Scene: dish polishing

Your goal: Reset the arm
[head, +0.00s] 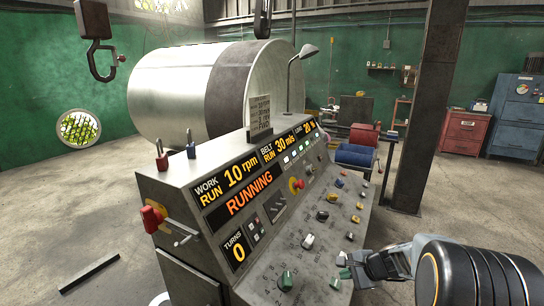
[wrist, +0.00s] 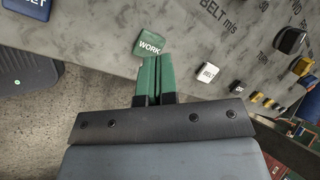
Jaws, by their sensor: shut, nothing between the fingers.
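My gripper (head: 346,272) is low at the right front of the control console (head: 175,183), with its arm coming in from the lower right. In the wrist view its two green fingertips (wrist: 153,66) are together, with nothing between them. They point at a green cap marked WORK (wrist: 147,45) and lie just below it in the picture; I cannot tell whether they touch it. A white cap marked BELT (wrist: 208,73) is to their right. The console display (head: 250,190) reads WORK RUN 10 rpm, BELT RUN 30 m/s, RUNNING and TURNS 0.
Several knobs and switches cover the sloped panel, including a green knob (head: 286,281) and a red button (head: 296,184). A large metal drum (head: 170,88) stands behind. A hook (head: 102,62) hangs at upper left. A dark pillar (head: 425,120) stands right; open floor lies left.

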